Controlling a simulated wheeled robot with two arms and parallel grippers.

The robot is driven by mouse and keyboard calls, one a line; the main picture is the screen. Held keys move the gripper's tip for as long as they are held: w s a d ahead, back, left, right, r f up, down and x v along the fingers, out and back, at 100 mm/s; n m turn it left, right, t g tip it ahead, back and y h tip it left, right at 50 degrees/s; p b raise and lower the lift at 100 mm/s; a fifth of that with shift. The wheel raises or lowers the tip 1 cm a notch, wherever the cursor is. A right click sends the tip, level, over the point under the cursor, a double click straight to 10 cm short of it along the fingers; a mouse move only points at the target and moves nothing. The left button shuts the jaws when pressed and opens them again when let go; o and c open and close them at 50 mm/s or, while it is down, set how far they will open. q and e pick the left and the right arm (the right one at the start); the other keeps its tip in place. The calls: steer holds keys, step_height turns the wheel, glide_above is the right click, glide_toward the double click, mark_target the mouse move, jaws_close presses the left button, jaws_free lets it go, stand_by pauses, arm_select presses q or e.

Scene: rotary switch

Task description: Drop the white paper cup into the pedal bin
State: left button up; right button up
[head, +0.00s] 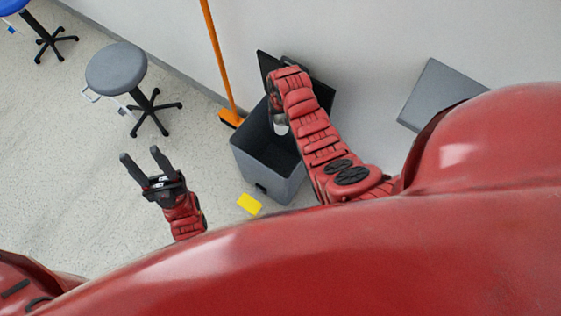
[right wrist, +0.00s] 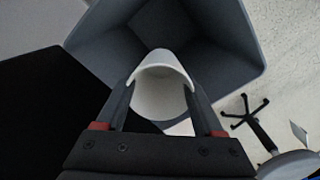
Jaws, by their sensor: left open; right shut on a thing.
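The grey pedal bin (head: 281,187) stands on the floor by the wall with its dark lid (head: 266,63) open. The white paper cup (head: 281,128) is mostly hidden by my right arm in the head view. In the right wrist view the cup (right wrist: 160,98) sits between the two fingers of my right gripper (right wrist: 160,90), which is shut on it. The bin's open mouth (right wrist: 110,50) lies behind and around the cup there, so the cup is over the opening. My left gripper (head: 143,158) is open and empty, left of the bin and apart from it.
An orange broom (head: 216,55) leans on the wall behind the bin. A grey stool (head: 116,70) stands to the left, a blue one (head: 12,5) farther off. A yellow piece (head: 249,204) lies before the bin. A grey box (head: 440,90) is at right.

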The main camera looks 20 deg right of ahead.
steer(key=shift+f, duration=0.1)
steer(key=o, duration=1.3)
step_height(320, 180, up, 17)
steer(key=p, duration=0.6)
steer(key=shift+r+p, duration=0.2)
steer(key=shift+p, duration=0.2)
